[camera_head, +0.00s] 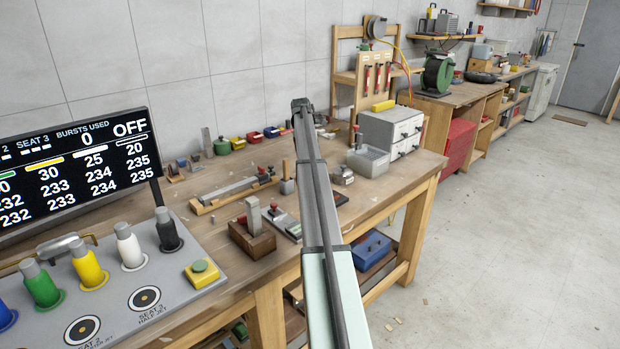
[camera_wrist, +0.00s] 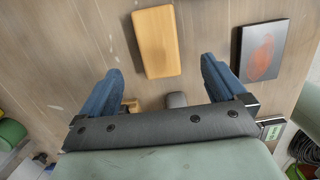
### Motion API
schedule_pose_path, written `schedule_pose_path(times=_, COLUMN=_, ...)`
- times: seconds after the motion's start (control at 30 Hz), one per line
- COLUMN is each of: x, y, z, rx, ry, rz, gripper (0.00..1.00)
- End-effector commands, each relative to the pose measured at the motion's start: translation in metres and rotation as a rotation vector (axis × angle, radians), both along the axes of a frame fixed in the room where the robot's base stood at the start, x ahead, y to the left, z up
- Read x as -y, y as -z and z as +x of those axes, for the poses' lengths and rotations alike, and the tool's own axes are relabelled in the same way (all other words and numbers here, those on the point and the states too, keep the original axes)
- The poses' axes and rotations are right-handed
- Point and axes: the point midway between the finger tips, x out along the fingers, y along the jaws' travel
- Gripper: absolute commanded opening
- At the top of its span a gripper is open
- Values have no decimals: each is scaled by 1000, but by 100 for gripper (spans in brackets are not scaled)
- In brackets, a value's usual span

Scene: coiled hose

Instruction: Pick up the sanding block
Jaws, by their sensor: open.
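In the wrist view a plain tan rectangular block (camera_wrist: 156,41), which looks like the sanding block, lies on the wooden bench top. My gripper (camera_wrist: 162,68) is open, with its two blue fingers apart and nothing held between them. How far the fingers are above the bench is hard to tell. In the head view my arm reaches over the workbench (camera_head: 165,222); its fingers do not show clearly there, and I cannot make out the tan block.
A dark flat box with a reddish oval (camera_wrist: 261,50) lies right of the block. A small grey piece (camera_wrist: 177,99) and a small wooden piece (camera_wrist: 131,104) lie near my gripper's base. A grey drawer cabinet (camera_head: 392,128) and a scoreboard (camera_head: 75,165) stand on the bench.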

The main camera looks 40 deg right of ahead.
Motion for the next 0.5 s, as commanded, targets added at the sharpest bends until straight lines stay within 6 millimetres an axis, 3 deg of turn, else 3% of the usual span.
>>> schedule_pose_path(times=0.2, x=5, y=34, z=0, rx=-1, ry=1, rz=1, gripper=98)
schedule_pose_path(times=0.5, x=8, y=50, z=1, rx=0, ry=1, rz=0, gripper=98)
